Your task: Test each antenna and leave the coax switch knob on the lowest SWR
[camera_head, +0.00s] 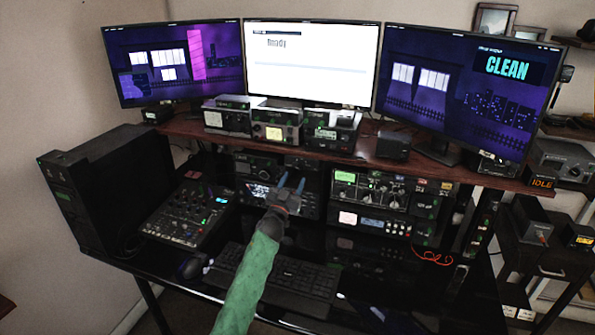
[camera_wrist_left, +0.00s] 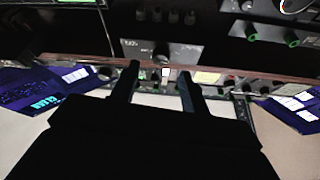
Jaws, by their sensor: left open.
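My left gripper (camera_head: 291,181) reaches in on a green-sleeved arm over the keyboard. Its two fingers are apart and empty, in front of the radio units under the shelf. In the left wrist view the open fingers (camera_wrist_left: 158,72) point at a dark panel with a round knob (camera_wrist_left: 162,54), which shows between and beyond the fingertips; I cannot tell whether they touch it. I cannot tell which knob is the coax switch. A lit meter unit (camera_head: 275,133) stands on the shelf; its reading is too small to make out. My right gripper is not in view.
The middle monitor (camera_head: 311,65) reads "Ready" and the right monitor (camera_head: 470,85) reads "CLEAN". A stack of knobbed radios (camera_head: 385,195) stands right of the gripper. A mixer (camera_head: 188,212) and black keyboard (camera_head: 275,277) lie on the desk. The wooden shelf (camera_head: 455,175) overhangs the radios.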

